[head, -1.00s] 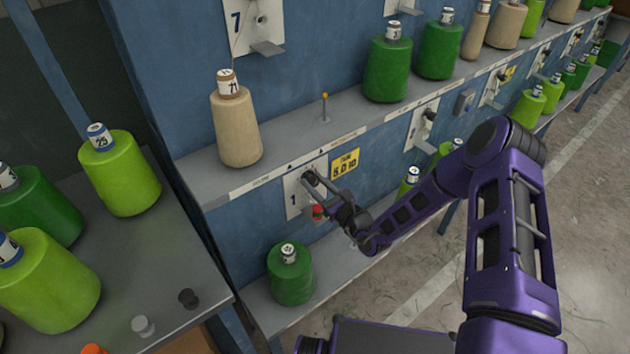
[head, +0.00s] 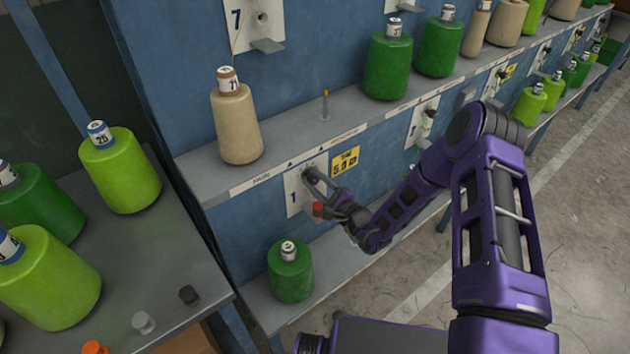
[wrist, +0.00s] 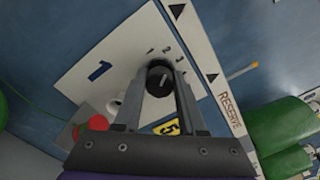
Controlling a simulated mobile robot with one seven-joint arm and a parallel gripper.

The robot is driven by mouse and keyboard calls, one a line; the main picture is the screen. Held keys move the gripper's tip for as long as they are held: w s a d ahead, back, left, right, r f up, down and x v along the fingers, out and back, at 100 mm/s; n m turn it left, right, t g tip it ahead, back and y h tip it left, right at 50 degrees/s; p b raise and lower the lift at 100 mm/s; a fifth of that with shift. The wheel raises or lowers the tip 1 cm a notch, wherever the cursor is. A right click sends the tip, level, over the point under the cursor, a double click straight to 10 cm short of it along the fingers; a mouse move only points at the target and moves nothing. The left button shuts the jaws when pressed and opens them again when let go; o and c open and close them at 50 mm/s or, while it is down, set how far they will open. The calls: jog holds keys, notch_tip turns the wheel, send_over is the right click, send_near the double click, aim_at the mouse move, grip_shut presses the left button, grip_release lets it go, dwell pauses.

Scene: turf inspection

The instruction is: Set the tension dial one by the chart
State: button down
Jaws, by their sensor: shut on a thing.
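The dial one is a dark round knob (wrist: 160,79) on a white plate (wrist: 99,78) marked 1, with small numbers around it in the wrist view. In the head view the same plate (head: 293,196) is on the blue panel below the shelf. My gripper (head: 309,176) is at the plate, its fingers on both sides of the knob and shut on it. A pale line on the knob's face shows in the wrist view, slanting. A yellow chart card (head: 345,162) is right of the plate; its writing is too small to read surely.
A red part (head: 318,209) is just below my fingers. A tan cone (head: 237,128) stands on the shelf above, and a green cone (head: 290,272) on the lower shelf. A grey table (head: 185,240) with cones and small caps is at the left.

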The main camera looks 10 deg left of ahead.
jog(key=shift+f+n, duration=0.1)
jog(key=shift+n, duration=0.3)
jog(key=shift+c, duration=2.4)
grip_release()
jog(key=v, duration=1.7)
jog(key=shift+s+d, duration=0.2)
